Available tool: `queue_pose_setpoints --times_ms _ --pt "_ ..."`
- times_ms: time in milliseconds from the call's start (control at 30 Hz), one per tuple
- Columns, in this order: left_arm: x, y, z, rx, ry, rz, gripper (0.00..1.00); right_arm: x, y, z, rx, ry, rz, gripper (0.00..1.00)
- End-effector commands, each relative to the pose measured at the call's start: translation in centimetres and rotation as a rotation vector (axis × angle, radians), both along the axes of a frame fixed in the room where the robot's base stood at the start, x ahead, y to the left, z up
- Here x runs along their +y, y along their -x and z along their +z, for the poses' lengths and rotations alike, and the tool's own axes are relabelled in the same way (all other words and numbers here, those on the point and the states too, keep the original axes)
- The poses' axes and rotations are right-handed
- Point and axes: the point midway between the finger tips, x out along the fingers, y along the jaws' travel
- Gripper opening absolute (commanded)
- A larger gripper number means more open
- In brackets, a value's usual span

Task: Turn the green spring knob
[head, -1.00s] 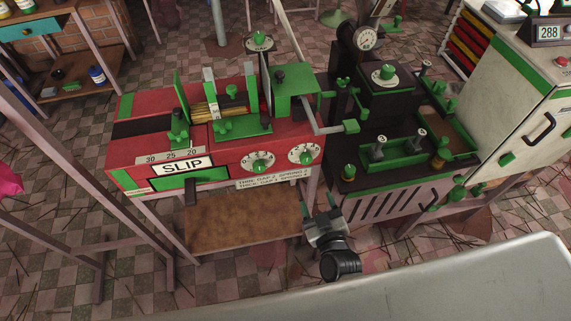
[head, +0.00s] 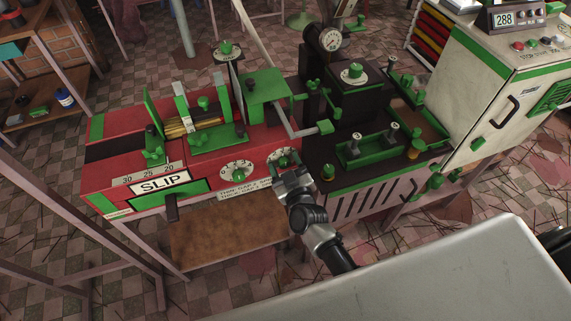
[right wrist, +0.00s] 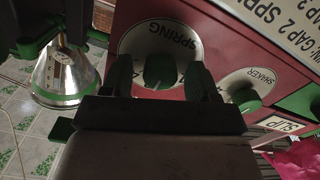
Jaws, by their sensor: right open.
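The green spring knob (right wrist: 160,70) sits at the middle of a white round dial (right wrist: 145,40) marked SPRING, on the red machine's front. In the head view the knob (head: 284,161) is on the right-hand dial, just beyond my right gripper (head: 289,180). My right gripper (right wrist: 160,78) is open, with one finger on each side of the knob. I cannot tell whether the fingers touch it. The lower part of the dial is hidden by the gripper. My left gripper is not in view.
A second dial with a green knob (right wrist: 245,98), marked SHAKER, is beside it; it also shows in the head view (head: 238,175). A dark machine (head: 375,190) stands close on the right. A brown shelf (head: 225,240) lies below the red machine.

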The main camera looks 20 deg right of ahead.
Motion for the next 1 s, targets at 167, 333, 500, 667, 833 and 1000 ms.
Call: queue_pose_setpoints --times_ms 167,333,500,667,833,1000 --pt "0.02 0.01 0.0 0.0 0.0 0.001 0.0 0.01 -0.03 0.01 0.0 0.0 0.0 0.6" --pt "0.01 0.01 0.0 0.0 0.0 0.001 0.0 0.02 -0.02 0.02 0.0 0.0 0.0 0.4" --pt "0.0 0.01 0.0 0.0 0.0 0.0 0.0 0.02 -0.01 0.02 0.0 0.0 0.0 0.14" --pt "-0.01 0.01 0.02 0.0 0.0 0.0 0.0 0.02 0.0 0.03 0.0 -0.005 0.0 0.11" --pt "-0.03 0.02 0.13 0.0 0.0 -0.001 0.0 0.01 0.0 0.05 0.002 -0.045 0.001 0.11" --pt "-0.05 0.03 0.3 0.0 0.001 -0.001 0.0 -0.01 -0.01 0.09 0.004 -0.139 0.001 0.11"
